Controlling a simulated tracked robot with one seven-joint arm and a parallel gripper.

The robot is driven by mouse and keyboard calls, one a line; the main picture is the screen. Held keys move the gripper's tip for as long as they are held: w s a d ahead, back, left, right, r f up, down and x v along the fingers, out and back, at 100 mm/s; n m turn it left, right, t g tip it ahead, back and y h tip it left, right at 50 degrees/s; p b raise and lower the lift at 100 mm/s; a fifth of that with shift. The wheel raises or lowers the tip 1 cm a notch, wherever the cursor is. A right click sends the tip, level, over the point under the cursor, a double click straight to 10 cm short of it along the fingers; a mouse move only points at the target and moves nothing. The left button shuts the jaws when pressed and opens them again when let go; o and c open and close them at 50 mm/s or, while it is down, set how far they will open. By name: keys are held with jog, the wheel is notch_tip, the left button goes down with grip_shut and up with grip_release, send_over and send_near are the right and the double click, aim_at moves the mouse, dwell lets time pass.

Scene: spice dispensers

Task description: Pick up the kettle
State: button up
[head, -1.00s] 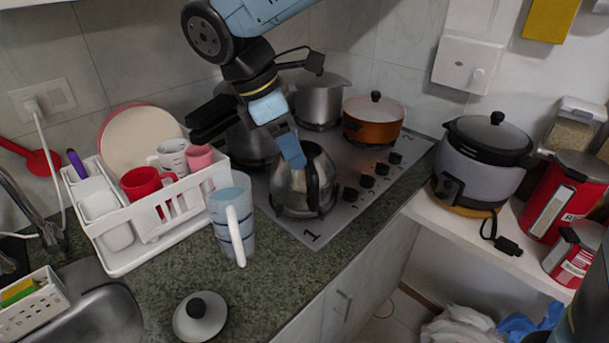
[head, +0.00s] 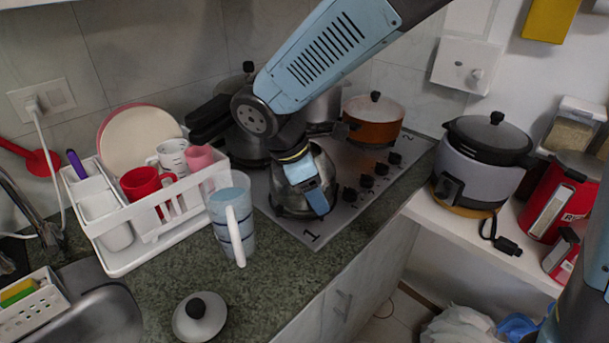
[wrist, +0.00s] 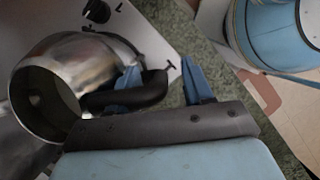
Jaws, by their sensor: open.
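The shiny metal kettle (head: 284,203) stands on the hob, partly hidden behind my gripper (head: 316,203) in the head view. In the wrist view the kettle (wrist: 92,60) lies at the left, with its round opening facing the camera. Its black handle (wrist: 150,92) reaches toward my gripper (wrist: 160,74). The two blue fingers are apart. The handle crosses the left finger and its end lies in the gap between the fingers. I cannot tell whether a finger touches it.
A blue striped cup (head: 229,205) stands left of the kettle, near the white dish rack (head: 150,240). A lid (head: 200,318) lies on the counter. An orange pot (head: 372,132) and other pots stand behind on the hob (head: 345,215). A rice cooker (head: 480,165) is at the right.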

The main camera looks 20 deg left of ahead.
jog(key=shift+w+d+f, duration=0.15)
jog(key=shift+d+f, duration=0.1)
jog(key=shift+f, duration=0.35)
jog(key=shift+c, duration=0.2)
grip_shut()
